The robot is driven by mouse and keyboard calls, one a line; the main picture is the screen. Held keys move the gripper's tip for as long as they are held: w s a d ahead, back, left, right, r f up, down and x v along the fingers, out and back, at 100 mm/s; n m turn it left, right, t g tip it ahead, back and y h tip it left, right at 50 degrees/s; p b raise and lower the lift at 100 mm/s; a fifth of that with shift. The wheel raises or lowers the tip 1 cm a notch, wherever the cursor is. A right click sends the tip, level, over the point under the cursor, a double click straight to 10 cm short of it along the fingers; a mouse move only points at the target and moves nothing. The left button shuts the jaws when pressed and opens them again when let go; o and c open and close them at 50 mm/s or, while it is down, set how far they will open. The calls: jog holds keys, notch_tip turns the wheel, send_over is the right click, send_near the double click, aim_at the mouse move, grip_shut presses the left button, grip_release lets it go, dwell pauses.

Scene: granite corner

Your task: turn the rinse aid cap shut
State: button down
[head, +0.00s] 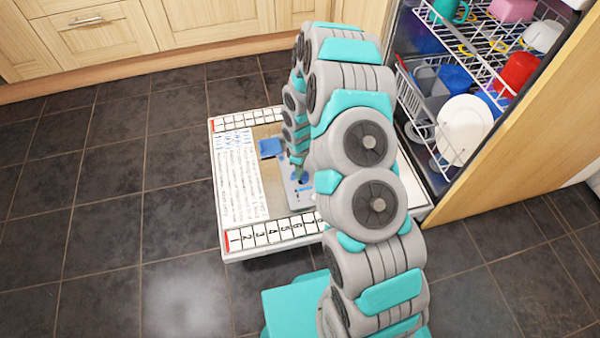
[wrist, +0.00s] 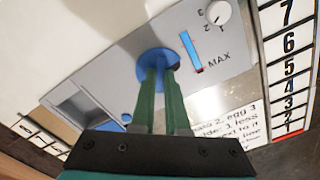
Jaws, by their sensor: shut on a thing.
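The rinse aid cap (wrist: 155,63) is a round blue disc set in a grey dispenser panel (wrist: 225,75) on the open dishwasher door. The dispenser panel also shows in the head view (head: 297,190), partly behind my arm. In the wrist view the green fingers of my gripper (wrist: 160,78) are closed together at the cap, shut on it. The fingers hide the cap's middle and lower part. In the head view my gripper (head: 297,172) points down at the panel. The cap's exact turn angle cannot be told.
The lowered door (head: 275,232) has numbered strips along its edges. A blue flap (head: 271,147) stands open beside the dispenser. A blue level window (wrist: 190,50) and a dial (wrist: 218,12) lie near the cap. Loaded racks (head: 412,95) are at the right. Floor on the left is clear.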

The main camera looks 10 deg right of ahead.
jog(key=m+b, duration=0.1)
jog(key=m, duration=0.4)
jog(key=shift+m, duration=0.3)
jog(key=m+b, duration=0.1)
jog(key=m, duration=0.4)
jog(key=shift+m, duration=0.3)
jog(key=c, duration=0.9)
grip_release()
jog(key=shift+r, duration=0.1)
notch_tip(320, 180, up, 7)
jog(key=shift+w+f, duration=0.1)
jog(key=shift+r, duration=0.4)
